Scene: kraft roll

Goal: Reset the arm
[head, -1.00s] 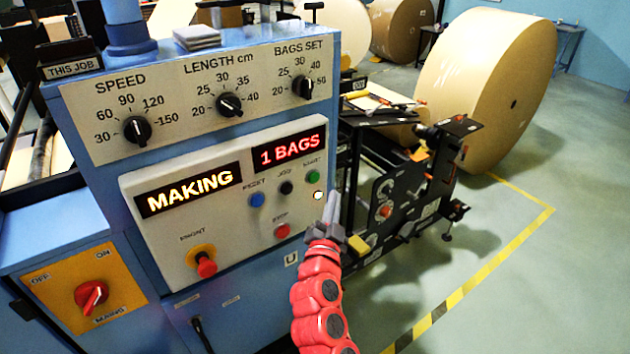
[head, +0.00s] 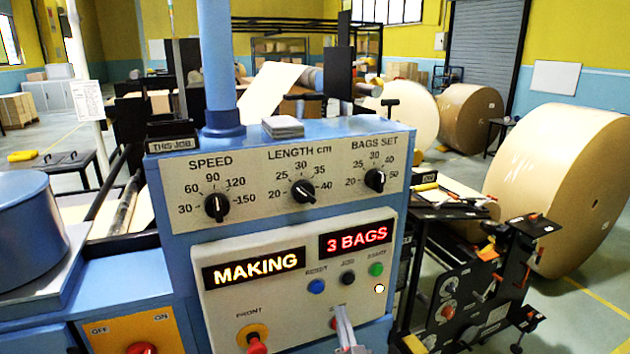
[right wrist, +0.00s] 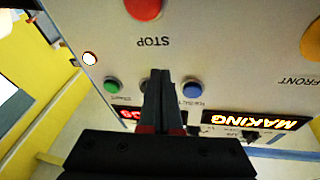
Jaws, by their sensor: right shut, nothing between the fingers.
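My right gripper (head: 342,312) is shut and empty, low in the head view, in front of the red stop button (head: 333,322), which it partly hides. In the right wrist view its closed fingers (right wrist: 159,80) stand before the upside-down control panel (right wrist: 225,60), covering part of it; whether they touch it I cannot tell. The stop button (right wrist: 143,8) is clear of the fingers there. The display (head: 254,269) reads MAKING and the other display (head: 355,239) reads 3 BAGS. A white lamp (head: 379,288) glows below the green start button (head: 376,269). My left gripper is out of view.
Three knobs (head: 303,191) sit above the displays. A red emergency knob (head: 256,346) and a yellow switch plate (head: 110,336) are low at left. A black rack (head: 480,290) and large paper rolls (head: 555,185) stand at right.

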